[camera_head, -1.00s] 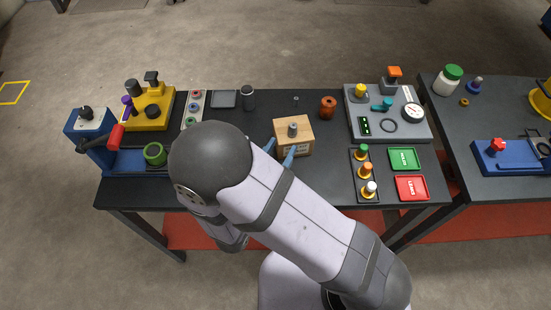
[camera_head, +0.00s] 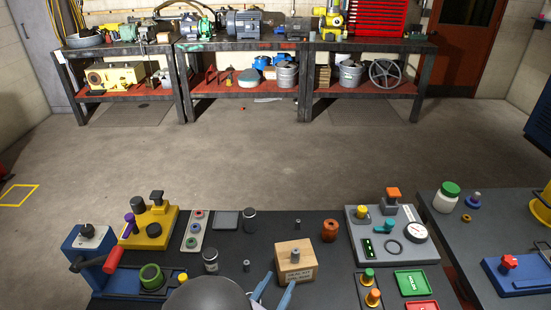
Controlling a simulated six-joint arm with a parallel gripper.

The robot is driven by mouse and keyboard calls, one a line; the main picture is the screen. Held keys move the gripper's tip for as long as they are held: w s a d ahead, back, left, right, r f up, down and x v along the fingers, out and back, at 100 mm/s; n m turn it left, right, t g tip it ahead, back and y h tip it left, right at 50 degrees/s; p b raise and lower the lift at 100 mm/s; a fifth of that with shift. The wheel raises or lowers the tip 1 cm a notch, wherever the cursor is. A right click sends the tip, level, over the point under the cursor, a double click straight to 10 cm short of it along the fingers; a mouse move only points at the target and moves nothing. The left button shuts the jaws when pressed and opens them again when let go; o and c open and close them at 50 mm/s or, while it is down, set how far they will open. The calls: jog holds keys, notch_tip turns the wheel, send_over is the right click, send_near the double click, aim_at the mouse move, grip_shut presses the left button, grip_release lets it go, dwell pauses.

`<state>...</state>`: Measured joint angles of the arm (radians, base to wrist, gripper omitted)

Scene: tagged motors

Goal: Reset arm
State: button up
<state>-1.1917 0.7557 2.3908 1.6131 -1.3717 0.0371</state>
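My gripper (camera_head: 279,281) has two blue-grey fingers that stand apart, with nothing seen between the visible tips. It is at the lower-left front of a wooden block (camera_head: 284,267) on the dark workbench (camera_head: 222,284). A short grey metal cylinder (camera_head: 295,255) stands on top of the block, and a white label is on its front. I cannot tell whether a finger touches the block. My arm's dark rounded joint shows at the bottom edge. The rest of my arm and the gripper's base are hidden or out of frame.
Left are a blue vise (camera_head: 91,243) with a red handle and a yellow fixture (camera_head: 150,229). Right are a copper-coloured part (camera_head: 329,231), a grey gauge panel (camera_head: 367,229) and a green tray (camera_head: 412,283). Shelves stand far behind open floor.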

jog(key=w+f+g+y, duration=0.1)
jog(key=w+a+f+m+g+y, duration=0.1)
jog(key=f+g, duration=0.1)
jog(key=w+a+f+m+g+y+p, duration=0.1)
jog(key=w+f+g+y, duration=0.1)
jog(key=shift+a, duration=0.1)
jog(key=shift+w+a+f+g+y, duration=0.1)
jog(key=shift+a+g+y, duration=0.2)
jog(key=shift+g+y, duration=0.3)
jog(key=shift+a+g+y, duration=0.2)
jog(key=shift+g+y, duration=0.3)
jog(key=shift+s+a+r+g+y+p, duration=0.1)
jog(key=shift+s+r+g+y+p, duration=0.1)
jog(key=shift+r+g+y+p, duration=0.25)
jog(key=shift+s+d+r+g+y, duration=0.45)
jog(key=shift+s+r+g+y, duration=0.3)
jog(key=shift+s+r+g, duration=0.1)
jog(key=s+d, duration=0.1)
jog(key=s+d+r+n+g, duration=0.2)
jog(key=d, duration=0.1)
jog(key=shift+s+r, duration=0.15)
jog(key=shift+o, duration=0.2)
jog(key=s+d+r+n+g+h, duration=0.2)
jog(key=s+d+n, duration=0.3)
jog(key=s+d, duration=0.4)
jog(key=d, duration=0.4)
jog(key=shift+r+g, duration=0.15)
jog(key=shift+g, duration=0.15)
jog(key=shift+w+a, duration=0.1)
